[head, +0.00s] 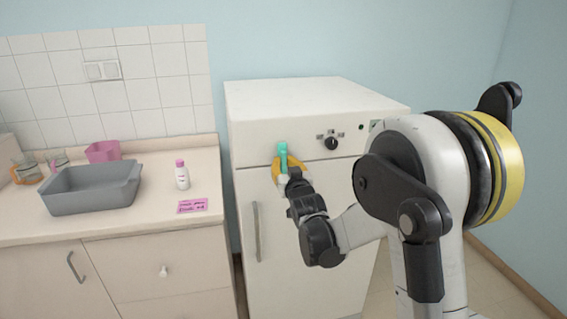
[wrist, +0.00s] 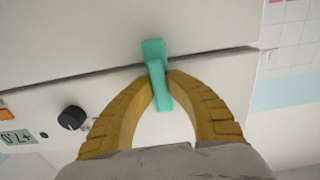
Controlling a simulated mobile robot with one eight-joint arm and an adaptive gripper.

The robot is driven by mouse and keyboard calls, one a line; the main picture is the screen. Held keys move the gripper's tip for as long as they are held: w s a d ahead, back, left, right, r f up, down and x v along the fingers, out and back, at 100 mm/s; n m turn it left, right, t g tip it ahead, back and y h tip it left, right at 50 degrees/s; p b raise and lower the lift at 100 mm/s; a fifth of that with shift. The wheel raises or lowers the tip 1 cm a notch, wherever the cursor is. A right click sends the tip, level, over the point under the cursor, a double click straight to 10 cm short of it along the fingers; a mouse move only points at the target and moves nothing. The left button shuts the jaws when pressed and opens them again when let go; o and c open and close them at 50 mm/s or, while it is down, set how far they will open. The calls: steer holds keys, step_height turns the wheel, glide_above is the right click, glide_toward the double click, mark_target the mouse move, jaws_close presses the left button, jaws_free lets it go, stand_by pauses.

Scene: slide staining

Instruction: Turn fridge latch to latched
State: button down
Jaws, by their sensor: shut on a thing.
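The fridge latch is a teal bar (head: 283,156) on the upper front of the white fridge (head: 285,215). In the wrist view the latch (wrist: 155,68) lies across the dark seam between the door and the panel, nearly in line with the gripper and slightly tilted. My gripper (head: 281,166) has its yellow fingers closed around the latch. In the wrist view my gripper (wrist: 160,82) has a fingertip on each side of the latch's lower part. The fridge door looks shut.
A black knob (head: 331,143) sits on the panel right of the latch, and a vertical door handle (head: 256,231) is below left. The counter at left holds a grey basin (head: 90,188), a white bottle with a pink cap (head: 182,175) and a pink note (head: 193,206).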

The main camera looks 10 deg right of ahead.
steer(key=shift+r, duration=0.1)
steer(key=c, duration=1.4)
jaws_free()
steer(key=s, duration=1.2)
steer(key=s+f+g, duration=0.2)
steer(key=s+g, duration=0.1)
steer(key=s, duration=0.7)
steer(key=s+f+g, duration=0.2)
steer(key=s+g, duration=0.2)
steer(key=s, duration=0.6)
steer(key=s+f+g, duration=0.2)
steer(key=s+g, duration=0.2)
steer(key=s, duration=0.6)
steer(key=shift+s+f, duration=0.1)
steer(key=shift+s, duration=0.1)
